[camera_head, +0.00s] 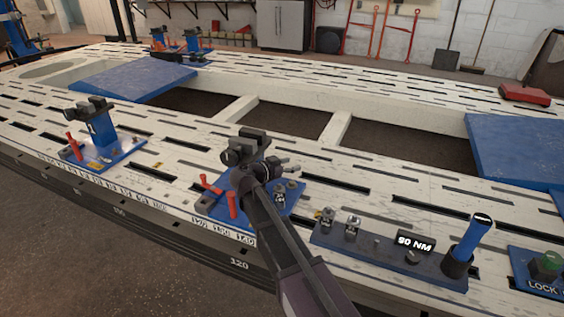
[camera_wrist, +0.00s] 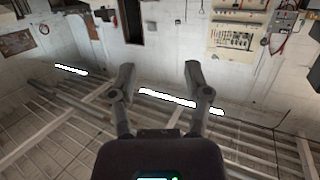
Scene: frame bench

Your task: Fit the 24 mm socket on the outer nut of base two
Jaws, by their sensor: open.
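My gripper (camera_head: 284,166) is open and empty above the middle blue base (camera_head: 243,208) near the front edge of the bench. In the wrist view its two fingers (camera_wrist: 157,78) are apart and face the walls. The base carries a dark clamp and red levers. A small silver piece with a dark mark (camera_head: 280,199) stands on its right part; I cannot tell whether it is a socket or a bare nut. A nut (camera_head: 292,184) shows behind it. Two silver sockets (camera_head: 327,216) (camera_head: 353,227) stand on the tool rail (camera_head: 385,256); their sizes are unreadable. No base number is readable.
The rail also has bare pegs (camera_head: 376,243), a "90 NM" sign (camera_head: 415,243) and a blue-handled tool (camera_head: 472,240). A lock panel (camera_head: 540,285) is at right. Another blue base (camera_head: 104,150) stands left. Blue ramps (camera_head: 135,78) and a red case (camera_head: 525,95) are farther back.

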